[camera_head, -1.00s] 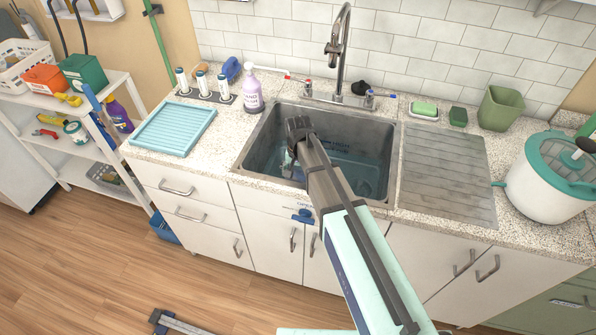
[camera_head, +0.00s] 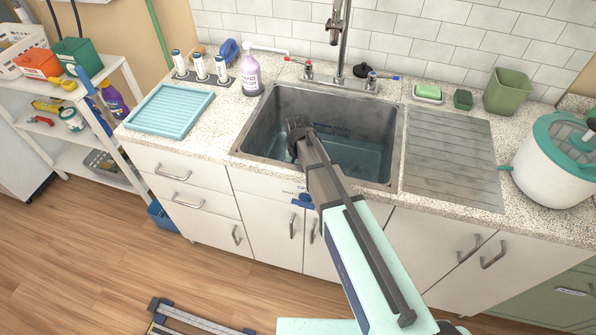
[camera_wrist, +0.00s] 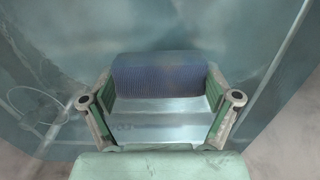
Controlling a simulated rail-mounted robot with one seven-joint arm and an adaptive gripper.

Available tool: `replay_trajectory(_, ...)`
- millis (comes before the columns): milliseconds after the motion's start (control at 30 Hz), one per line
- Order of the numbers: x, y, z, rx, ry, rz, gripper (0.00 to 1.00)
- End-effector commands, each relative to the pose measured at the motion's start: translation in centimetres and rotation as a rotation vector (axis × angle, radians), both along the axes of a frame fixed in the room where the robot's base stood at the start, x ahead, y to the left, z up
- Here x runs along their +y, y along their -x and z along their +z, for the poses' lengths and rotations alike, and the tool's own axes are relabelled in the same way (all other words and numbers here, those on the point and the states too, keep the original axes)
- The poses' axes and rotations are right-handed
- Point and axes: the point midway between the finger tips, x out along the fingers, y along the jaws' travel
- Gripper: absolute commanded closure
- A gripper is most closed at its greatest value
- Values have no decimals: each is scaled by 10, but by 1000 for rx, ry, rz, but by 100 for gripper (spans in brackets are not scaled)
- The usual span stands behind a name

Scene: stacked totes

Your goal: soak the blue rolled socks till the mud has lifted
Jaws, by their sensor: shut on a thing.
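The blue rolled socks (camera_wrist: 160,75) show in the wrist view as a ribbed blue roll between the fingers of my gripper (camera_wrist: 160,98). The picture there is hazy, as if seen through water, and any mud on the socks cannot be made out. My gripper is shut on the socks. In the head view my gripper (camera_head: 299,140) reaches down into the left part of the metal sink (camera_head: 258,112). Bluish water (camera_head: 360,160) stands in the sink. The socks are hidden by my arm in the head view.
A tall faucet (camera_head: 338,35) stands behind the sink. A soap bottle (camera_head: 251,75) and a blue ridged tray (camera_head: 170,107) are to the left. A grooved drainboard (camera_head: 450,150), green cup (camera_head: 507,92) and white-and-teal tub (camera_head: 560,165) are to the right.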

Motion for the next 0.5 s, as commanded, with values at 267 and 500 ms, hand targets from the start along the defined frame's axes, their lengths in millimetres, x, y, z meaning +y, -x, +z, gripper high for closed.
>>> replay_trajectory(267,0,0,0,0,0,0,0)
replay_trajectory(500,0,0,1,0,0,0,0)
